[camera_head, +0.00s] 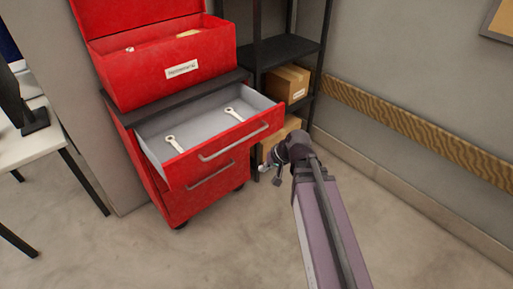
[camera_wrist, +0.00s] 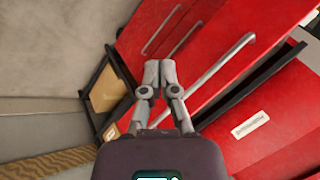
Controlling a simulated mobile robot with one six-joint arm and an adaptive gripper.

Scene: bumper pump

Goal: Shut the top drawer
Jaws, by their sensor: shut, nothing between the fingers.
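The red top drawer (camera_head: 222,146) of the rolling cabinet is pulled well out in the head view. In the wrist view the top drawer's handle (camera_wrist: 220,68) runs diagonally to the right of the fingers. My gripper (camera_head: 264,174) is in front of the cabinet, to the right of and below the drawer front in the head view. Its fingertips (camera_wrist: 160,74) are together and empty. I cannot tell how far they are from the drawer front.
The lower drawer (camera_head: 212,183) is shut, with its own handle (camera_wrist: 163,28). A red toolbox (camera_head: 160,67) with raised lid sits on the cabinet. A black shelf (camera_head: 285,50) with cardboard boxes (camera_head: 287,83) stands at right. A white desk (camera_head: 30,147) is at left. Floor ahead is clear.

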